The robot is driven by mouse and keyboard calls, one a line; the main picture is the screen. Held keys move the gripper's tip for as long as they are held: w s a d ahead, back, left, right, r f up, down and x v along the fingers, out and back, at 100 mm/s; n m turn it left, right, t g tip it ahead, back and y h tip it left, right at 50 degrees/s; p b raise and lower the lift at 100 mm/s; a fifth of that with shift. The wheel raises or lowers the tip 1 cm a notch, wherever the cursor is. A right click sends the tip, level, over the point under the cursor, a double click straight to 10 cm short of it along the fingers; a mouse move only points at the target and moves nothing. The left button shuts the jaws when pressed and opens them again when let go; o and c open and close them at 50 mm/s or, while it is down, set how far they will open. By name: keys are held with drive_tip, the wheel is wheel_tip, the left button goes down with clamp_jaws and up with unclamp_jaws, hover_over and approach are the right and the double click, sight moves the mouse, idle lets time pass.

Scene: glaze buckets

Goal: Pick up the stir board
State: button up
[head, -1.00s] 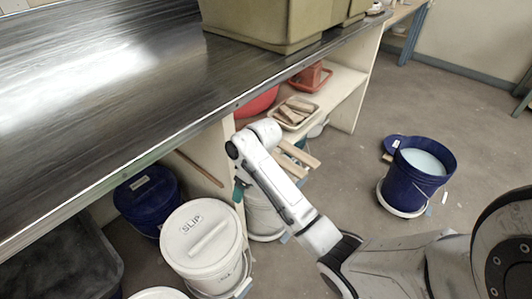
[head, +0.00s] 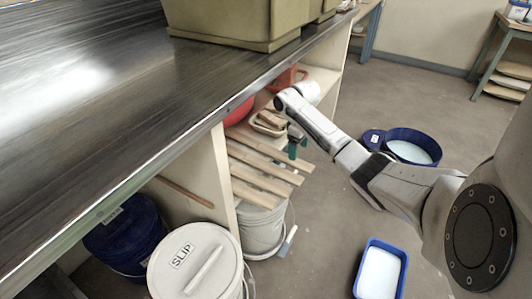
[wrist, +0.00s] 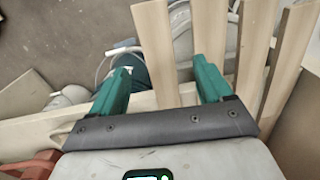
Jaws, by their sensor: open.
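Several pale wooden slats lie side by side over a white bucket (head: 262,232) beside the shelf end; I cannot tell which one the task calls the stir board. In the head view the slat nearest my gripper is a flat board (head: 262,146). My gripper (head: 293,148) is just above its far right part, with green fingers pointing down. In the wrist view my gripper (wrist: 161,68) is open, and one slat (wrist: 154,38) runs between the two fingers without being clasped. Other slats (wrist: 252,50) lie to the right of the right finger.
The long dark table (head: 100,100) overhangs the shelf. A tray of wooden blocks (head: 268,124) is on the shelf behind the slats. A white SLIP bucket (head: 195,265) and a blue bucket (head: 122,238) stand nearer. Blue containers of pale liquid (head: 412,135) (head: 380,268) stand on open floor.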

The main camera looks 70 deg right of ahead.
sight(298, 163)
drive_tip(key=shift+s+d+f+b, duration=0.1)
drive_tip(key=shift+f+b, duration=0.5)
drive_tip(key=shift+f, duration=0.95)
drive_tip(key=shift+s+f+b, duration=0.1)
drive_tip(key=shift+f+b, duration=0.45)
drive_tip(key=shift+f, duration=0.95)
drive_tip(key=c, duration=1.4)
